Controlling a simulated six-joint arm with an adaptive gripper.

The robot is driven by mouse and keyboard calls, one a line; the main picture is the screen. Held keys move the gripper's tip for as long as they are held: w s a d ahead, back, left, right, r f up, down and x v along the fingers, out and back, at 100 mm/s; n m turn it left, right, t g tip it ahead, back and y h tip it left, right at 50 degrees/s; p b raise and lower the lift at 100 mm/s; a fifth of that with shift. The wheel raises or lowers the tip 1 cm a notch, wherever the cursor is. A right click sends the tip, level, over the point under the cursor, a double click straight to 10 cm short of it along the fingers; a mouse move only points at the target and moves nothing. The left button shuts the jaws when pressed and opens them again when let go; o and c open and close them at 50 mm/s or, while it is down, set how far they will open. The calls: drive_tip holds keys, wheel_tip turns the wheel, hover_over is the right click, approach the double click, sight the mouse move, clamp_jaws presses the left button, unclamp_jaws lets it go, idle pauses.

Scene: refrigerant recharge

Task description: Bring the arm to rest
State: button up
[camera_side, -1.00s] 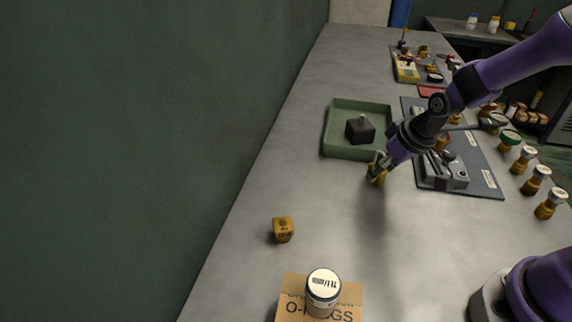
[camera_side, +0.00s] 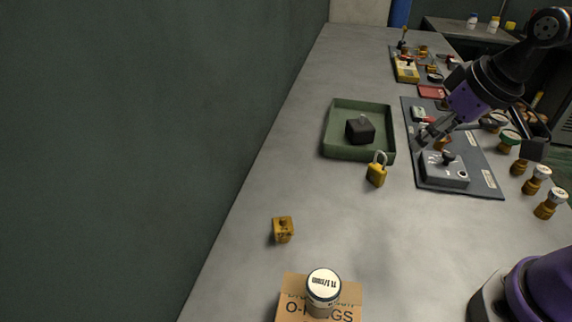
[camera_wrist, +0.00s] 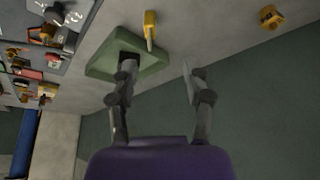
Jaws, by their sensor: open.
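My gripper (camera_side: 436,134) is raised above the dark mat on the right of the bench in the side view. Its two fingers stand apart with nothing between them in the wrist view (camera_wrist: 155,85). A yellow padlock (camera_side: 376,174) with a shackle stands on the bench, just in front of the green tray's near right corner. The padlock also shows in the wrist view (camera_wrist: 150,25), beside the tray and apart from my fingers.
The green tray (camera_side: 336,151) holds a dark block (camera_side: 360,129). A grey device (camera_side: 444,172) lies on the dark mat (camera_side: 484,183). Several brass fittings (camera_side: 545,206) line the right edge. A brass cube (camera_side: 283,229) and an O-rings box (camera_side: 293,292) with a jar (camera_side: 323,287) stand nearer. The left-middle bench is clear.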

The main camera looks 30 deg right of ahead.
drive_tip(key=shift+t, duration=0.3)
drive_tip(key=s, duration=0.1)
drive_tip(key=s+a, duration=0.1)
drive_tip(key=s, duration=0.1)
drive_tip(key=s+r, duration=0.1)
drive_tip(key=shift+s+a+r, duration=0.1)
drive_tip(key=shift+s+a, duration=0.05)
drive_tip(key=shift+a, duration=0.2)
idle(0.6)
